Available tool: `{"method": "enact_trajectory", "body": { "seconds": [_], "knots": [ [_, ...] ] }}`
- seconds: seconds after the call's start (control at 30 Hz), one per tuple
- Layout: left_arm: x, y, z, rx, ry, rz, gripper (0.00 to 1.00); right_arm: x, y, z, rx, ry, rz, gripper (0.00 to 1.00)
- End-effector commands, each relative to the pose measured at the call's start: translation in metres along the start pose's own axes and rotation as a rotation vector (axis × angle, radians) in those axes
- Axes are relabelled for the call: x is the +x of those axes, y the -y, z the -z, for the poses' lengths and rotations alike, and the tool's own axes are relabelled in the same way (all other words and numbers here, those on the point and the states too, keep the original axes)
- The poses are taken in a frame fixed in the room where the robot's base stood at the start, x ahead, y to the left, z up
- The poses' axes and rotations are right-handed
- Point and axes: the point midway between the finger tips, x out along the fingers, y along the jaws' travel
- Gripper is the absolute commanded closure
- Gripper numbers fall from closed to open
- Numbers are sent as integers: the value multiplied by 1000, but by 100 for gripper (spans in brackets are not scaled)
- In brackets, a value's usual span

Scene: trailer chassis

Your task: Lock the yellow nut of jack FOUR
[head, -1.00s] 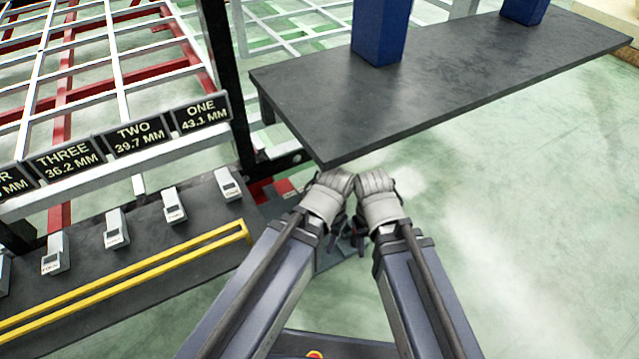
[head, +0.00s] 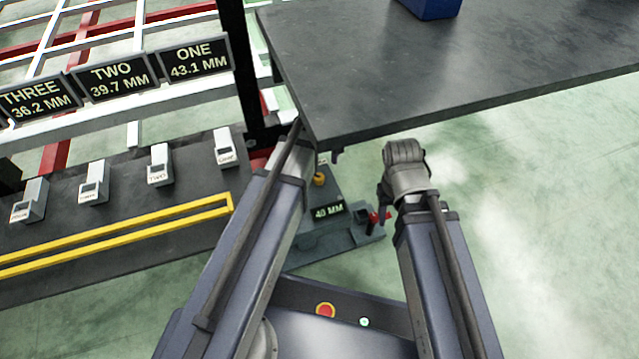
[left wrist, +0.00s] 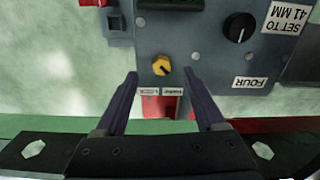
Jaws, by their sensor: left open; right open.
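The yellow nut (left wrist: 161,66) sits on a grey panel in the left wrist view, with small labels, one reading LOCK, just below it. A FOUR label (left wrist: 250,82) is to its right on the panel. My left gripper (left wrist: 160,75) is open, its two fingertips on either side of the nut in the picture with gaps; whether they are at its depth I cannot tell. In the head view the left gripper is hidden past my arm, near the table corner. My right gripper (head: 382,195) hangs apart, right of a jack (head: 343,238) reading 40 MM; its fingers are small there.
A dark tabletop (head: 370,75) with a blue block (head: 430,7) overhangs at the top. A black knob (left wrist: 238,27) and a sign SET TO 41 MM (left wrist: 288,18) are on the panel. Signs ONE to THREE (head: 113,80) stand left. The green floor at right is clear.

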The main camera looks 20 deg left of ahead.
Motion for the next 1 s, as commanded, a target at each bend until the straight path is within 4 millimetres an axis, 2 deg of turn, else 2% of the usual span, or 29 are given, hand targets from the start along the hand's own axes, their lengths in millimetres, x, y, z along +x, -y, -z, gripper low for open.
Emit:
{"method": "enact_trajectory", "body": {
  "seconds": [0.03, 0.13, 0.37, 0.53, 1.0],
  "knots": [
    [11, -1, 13, -63, 2, -6, 29, 10, 1, 1, 1, 0, 0, 50],
    [13, 2, 22, -134, 4, -12, 29, 13, 1, 1, 2, 0, 0, 50],
    [14, 2, 22, -149, 4, -13, 29, 14, 1, 1, 2, -1, 0, 50],
    [24, 2, 22, -147, 4, -13, 29, 24, 2, 2, 2, -1, 0, 50],
    [80, 1, 21, -146, 4, -13, 29, 80, 8, 5, 1, -4, 0, 50]
  ]
}}
